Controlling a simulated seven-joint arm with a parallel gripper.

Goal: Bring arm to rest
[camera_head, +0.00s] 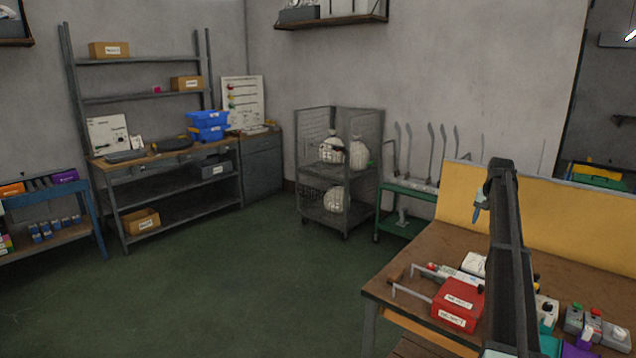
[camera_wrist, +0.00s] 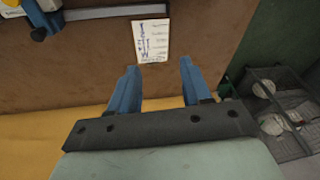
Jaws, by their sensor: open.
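My gripper (camera_wrist: 160,68) is open in the wrist view. Its two blue fingers stand apart, with nothing between them. In the head view my gripper (camera_head: 479,204) is small and hangs fingers down from my raised dark arm, in front of the yellow panel (camera_head: 555,208) and above the brown workbench (camera_head: 418,262). Beyond the fingertips, the wrist view shows a white sheet (camera_wrist: 151,40) with drawings on the brown bench top (camera_wrist: 95,62). I see no contact between the fingers and anything.
A red labelled box (camera_head: 458,303) and several small items crowd the bench front. A green rack (camera_head: 403,226) with upright grey leg-like forms stands behind, beside a wire cart (camera_head: 350,120) holding white bundles. Shelves (camera_head: 180,208) line the left wall. The green floor is clear.

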